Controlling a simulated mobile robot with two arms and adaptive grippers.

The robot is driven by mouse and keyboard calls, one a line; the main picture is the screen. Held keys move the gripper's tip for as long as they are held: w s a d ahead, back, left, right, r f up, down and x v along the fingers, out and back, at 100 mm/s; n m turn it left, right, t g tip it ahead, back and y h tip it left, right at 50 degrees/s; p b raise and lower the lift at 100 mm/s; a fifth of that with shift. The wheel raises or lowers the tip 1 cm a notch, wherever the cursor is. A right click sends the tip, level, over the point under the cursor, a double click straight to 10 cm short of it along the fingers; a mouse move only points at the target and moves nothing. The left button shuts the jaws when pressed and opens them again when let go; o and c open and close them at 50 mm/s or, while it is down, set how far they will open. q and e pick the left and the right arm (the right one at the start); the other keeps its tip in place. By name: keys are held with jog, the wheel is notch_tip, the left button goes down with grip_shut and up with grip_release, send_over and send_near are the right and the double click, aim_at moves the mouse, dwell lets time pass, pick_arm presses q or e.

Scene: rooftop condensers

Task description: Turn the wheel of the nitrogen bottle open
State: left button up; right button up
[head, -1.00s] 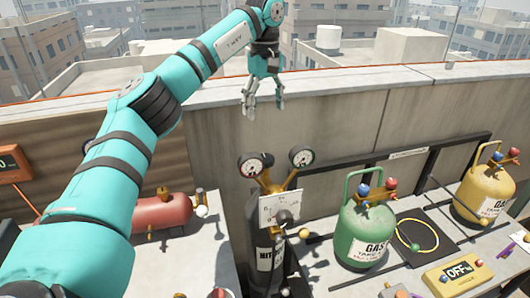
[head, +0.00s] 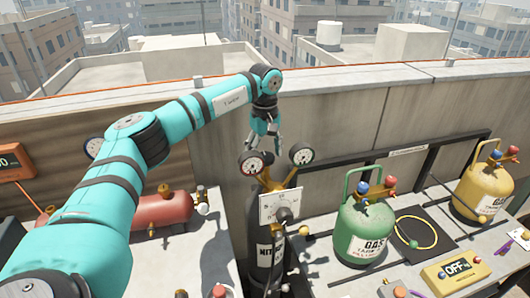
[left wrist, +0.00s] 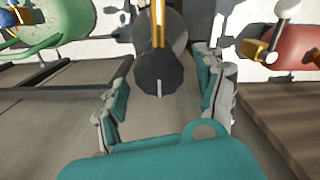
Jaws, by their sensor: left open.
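The nitrogen bottle (head: 265,235) is a dark cylinder with a white label, partly cut off by the bottom edge of the head view. It carries two round gauges, brass fittings and a white plate (head: 280,205) with a dark knob (head: 284,214) in front. My left gripper (head: 263,148) is open and empty, pointing down just above and behind the gauges. In the left wrist view a dark faceted wheel (left wrist: 160,72) with a white mark lies between the spread fingers, touching neither as far as I can see. I cannot tell whether it is the same knob. My right gripper is out of view.
A green gas bottle (head: 362,230) stands right of the nitrogen bottle, a yellow one (head: 480,190) farther right. A red tank (head: 162,210) lies on the left bench. A concrete wall (head: 350,120) runs close behind the bottle. A yellow meter (head: 452,271) is at front right.

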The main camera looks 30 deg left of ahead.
pick_arm(q)
jog(key=shift+c, duration=0.2)
jog(key=c, duration=1.1)
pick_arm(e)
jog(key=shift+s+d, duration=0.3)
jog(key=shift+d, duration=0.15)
